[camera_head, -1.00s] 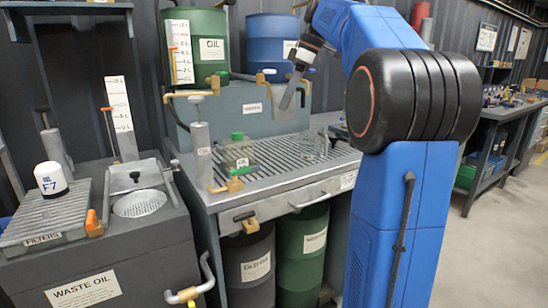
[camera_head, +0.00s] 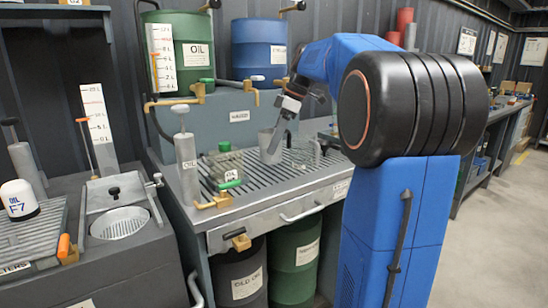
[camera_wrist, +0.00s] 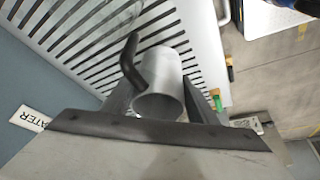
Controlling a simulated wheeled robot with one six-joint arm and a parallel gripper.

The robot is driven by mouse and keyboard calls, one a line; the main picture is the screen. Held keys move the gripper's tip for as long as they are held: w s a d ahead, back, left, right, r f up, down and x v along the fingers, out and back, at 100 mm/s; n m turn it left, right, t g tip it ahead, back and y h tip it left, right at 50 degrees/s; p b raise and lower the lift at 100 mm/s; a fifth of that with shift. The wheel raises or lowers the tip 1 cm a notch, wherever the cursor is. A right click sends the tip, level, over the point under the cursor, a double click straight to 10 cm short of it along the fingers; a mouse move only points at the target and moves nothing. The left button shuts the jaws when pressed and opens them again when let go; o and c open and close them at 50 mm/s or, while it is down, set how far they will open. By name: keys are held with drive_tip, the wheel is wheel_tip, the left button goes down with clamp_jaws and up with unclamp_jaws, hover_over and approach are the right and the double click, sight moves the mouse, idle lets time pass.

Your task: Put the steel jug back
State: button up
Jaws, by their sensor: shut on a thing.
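The steel jug (camera_head: 270,147) is a grey open-topped cylinder at the back of the slatted bench top (camera_head: 262,180). In the wrist view the jug (camera_wrist: 160,85) is seen down into its mouth, with a dark bent handle on its left. My gripper (camera_head: 280,132) reaches down to the jug from the upper right. In the wrist view my gripper (camera_wrist: 165,105) has a finger on either side of the jug and is shut on it. The jug is over the slats; I cannot tell whether its base touches them.
A clear container with a green cap (camera_head: 224,160) stands left of the jug. A clear glass vessel (camera_head: 304,153) stands close on its right. A grey pump cylinder (camera_head: 187,160) and brass taps are at the left. A grey water box (camera_head: 232,115) stands behind.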

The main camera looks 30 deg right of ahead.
sight(274, 156)
drive_tip(key=shift+f, duration=2.6)
drive_tip(key=shift+f, duration=0.1)
drive_tip(key=o, duration=1.3)
drive_tip(key=shift+c, duration=0.2)
drive_tip(key=v, duration=1.2)
